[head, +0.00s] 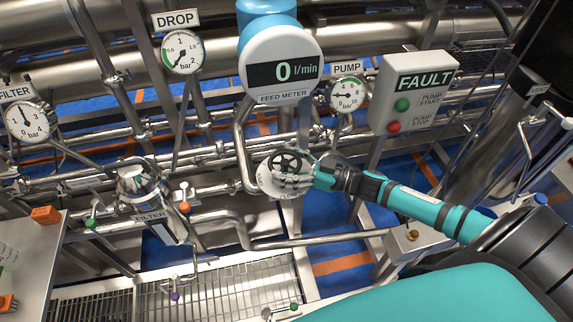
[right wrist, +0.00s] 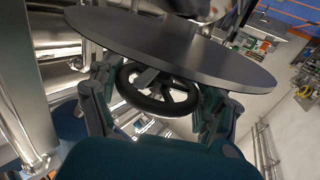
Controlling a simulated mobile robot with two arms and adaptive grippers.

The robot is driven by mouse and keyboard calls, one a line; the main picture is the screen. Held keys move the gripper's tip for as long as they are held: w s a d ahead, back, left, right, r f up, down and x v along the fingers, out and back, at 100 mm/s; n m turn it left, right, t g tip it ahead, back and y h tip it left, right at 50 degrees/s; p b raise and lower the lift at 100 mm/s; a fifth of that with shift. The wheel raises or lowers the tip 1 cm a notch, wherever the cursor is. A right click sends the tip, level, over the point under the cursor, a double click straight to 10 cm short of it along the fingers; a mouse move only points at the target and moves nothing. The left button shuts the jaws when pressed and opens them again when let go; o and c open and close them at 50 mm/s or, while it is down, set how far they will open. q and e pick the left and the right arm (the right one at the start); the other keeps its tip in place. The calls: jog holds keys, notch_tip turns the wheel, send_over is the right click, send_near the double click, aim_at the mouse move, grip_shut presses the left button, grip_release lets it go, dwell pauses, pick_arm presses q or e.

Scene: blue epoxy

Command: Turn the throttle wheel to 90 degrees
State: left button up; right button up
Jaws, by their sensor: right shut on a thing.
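The throttle wheel (head: 286,158) is a small black spoked handwheel near the middle of the head view. It sits in front of a pale round dial plate (head: 265,184), whose markings are partly hidden by my fingers. My right gripper (head: 287,177) reaches in from the right and is shut on the wheel. In the right wrist view the wheel (right wrist: 160,99) lies between the two fingers, close against the dark underside of the plate (right wrist: 180,45). The wheel's angle cannot be read. My left gripper is not in view.
The feed meter (head: 283,72) above the wheel reads 0 l/min. A FAULT box (head: 400,112) with green and red buttons stands right of it. DROP (head: 182,52), PUMP (head: 347,94) and FILTER (head: 28,121) gauges and steel pipes surround the wheel. A grating (head: 225,295) lies below.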

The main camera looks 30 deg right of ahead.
jog(key=shift+w+f+n+g+y+b, duration=0.15)
jog(key=shift+f+n+g+y+b, duration=0.05)
jog(key=shift+n+g+y+b, duration=0.85)
jog(key=shift+r+n+g+y, duration=0.15)
jog(key=shift+n+g+y, duration=0.3)
jog(key=shift+g, duration=0.3)
jog(key=o, duration=1.1)
jog(key=shift+s+d, duration=0.15)
jog(key=shift+s, duration=0.05)
jog(key=v, duration=1.1)
jog(key=shift+s+d, duration=0.15)
jog(key=shift+d, duration=0.15)
